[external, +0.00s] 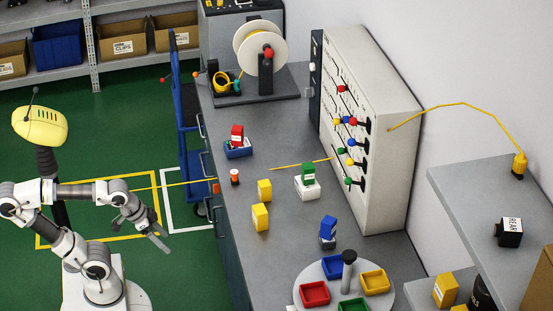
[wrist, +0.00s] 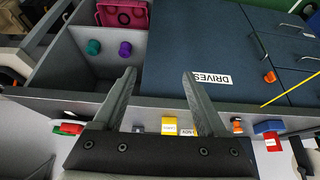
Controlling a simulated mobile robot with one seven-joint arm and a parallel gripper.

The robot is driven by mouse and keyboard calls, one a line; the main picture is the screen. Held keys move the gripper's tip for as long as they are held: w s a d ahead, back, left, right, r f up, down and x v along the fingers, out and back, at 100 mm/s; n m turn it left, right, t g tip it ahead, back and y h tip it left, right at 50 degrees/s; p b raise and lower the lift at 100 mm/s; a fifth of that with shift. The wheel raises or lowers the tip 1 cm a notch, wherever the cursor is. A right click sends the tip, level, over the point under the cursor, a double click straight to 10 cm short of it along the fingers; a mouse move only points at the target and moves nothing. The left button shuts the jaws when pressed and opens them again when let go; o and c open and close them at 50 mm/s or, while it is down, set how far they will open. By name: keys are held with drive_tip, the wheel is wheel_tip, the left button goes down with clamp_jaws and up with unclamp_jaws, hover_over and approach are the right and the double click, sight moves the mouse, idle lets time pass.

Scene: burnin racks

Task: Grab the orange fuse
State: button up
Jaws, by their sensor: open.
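The orange fuse (external: 235,177) is a small orange cylinder with a pale band and dark parts. It stands upright on the grey workbench (external: 285,215), near the edge facing my arm. In the wrist view the orange fuse (wrist: 236,125) is small, at the lower right, beyond the right finger. My gripper (external: 161,240) is open and empty, out over the green floor to the left of the bench and apart from the fuse. In the wrist view my gripper (wrist: 159,75) shows both fingers spread in front of the bench's drawer fronts.
A yellow cord (external: 180,185) runs out from the bench edge. A round turntable with coloured bins (external: 314,294) stands at the front. A switch panel (external: 388,140) stands behind.

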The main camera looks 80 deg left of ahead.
drive_tip(key=shift+c, duration=0.4)
wheel_tip(320, 180, up, 15)
drive_tip(key=n+g+p, duration=0.6)
drive_tip(key=n+p, duration=1.1)
drive_tip(key=p, duration=0.7)
hover_over(234, 172)
wheel_tip(234, 172, down, 17)
drive_tip(key=shift+f, duration=0.1)
clamp_jaws()
